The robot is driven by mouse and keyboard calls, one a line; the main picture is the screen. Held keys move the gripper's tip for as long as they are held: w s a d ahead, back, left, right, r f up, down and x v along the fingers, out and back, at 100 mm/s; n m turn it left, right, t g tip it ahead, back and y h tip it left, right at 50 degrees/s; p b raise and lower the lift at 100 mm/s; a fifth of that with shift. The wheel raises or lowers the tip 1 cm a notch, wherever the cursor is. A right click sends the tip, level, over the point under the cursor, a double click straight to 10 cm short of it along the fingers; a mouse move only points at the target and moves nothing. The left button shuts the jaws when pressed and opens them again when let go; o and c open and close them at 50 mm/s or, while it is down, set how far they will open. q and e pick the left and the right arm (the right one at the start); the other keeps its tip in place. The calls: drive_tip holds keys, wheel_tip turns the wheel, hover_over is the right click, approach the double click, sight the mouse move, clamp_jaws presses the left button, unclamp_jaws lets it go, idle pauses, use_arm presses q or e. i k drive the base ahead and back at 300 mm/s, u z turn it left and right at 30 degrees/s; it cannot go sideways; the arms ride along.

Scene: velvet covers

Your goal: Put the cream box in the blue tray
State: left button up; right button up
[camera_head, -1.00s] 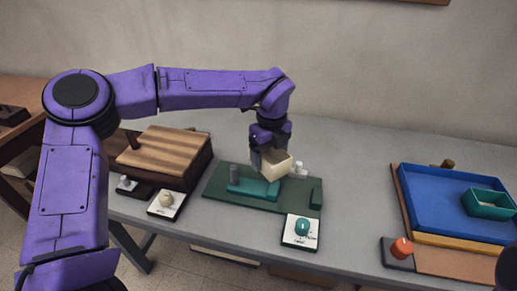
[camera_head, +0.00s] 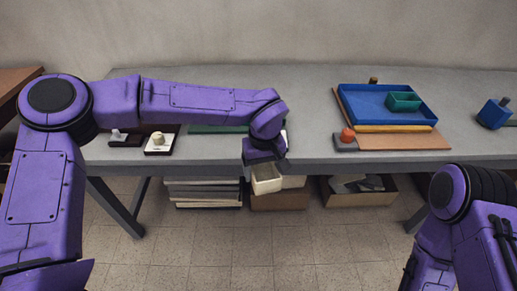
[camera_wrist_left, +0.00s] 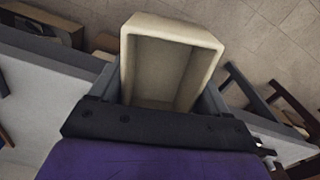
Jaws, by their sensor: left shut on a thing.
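The cream box (camera_head: 267,184) is an open, empty box held in my left gripper (camera_head: 262,164), in front of the table's front edge and above the floor. In the left wrist view the cream box (camera_wrist_left: 165,62) sits between the fingers of my left gripper (camera_wrist_left: 160,100), with its open side facing the camera. The blue tray (camera_head: 365,104) lies at the back right of the table, to the right of and beyond my left gripper. My right arm shows at the lower right, but its gripper is out of view.
A teal box (camera_head: 403,102) sits inside the blue tray, leaving its left part free. An orange knob (camera_head: 347,136) stands before the tray. A blue block (camera_head: 494,113) is at the far right. Crates (camera_head: 359,199) stand under the table (camera_head: 310,110).

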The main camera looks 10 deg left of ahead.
sight(367, 108)
drive_tip(key=z, duration=0.5)
drive_tip(key=k, duration=0.75)
drive_tip(key=z, duration=1.1)
drive_tip(key=i, duration=1.5)
drive_tip(key=u, duration=0.3)
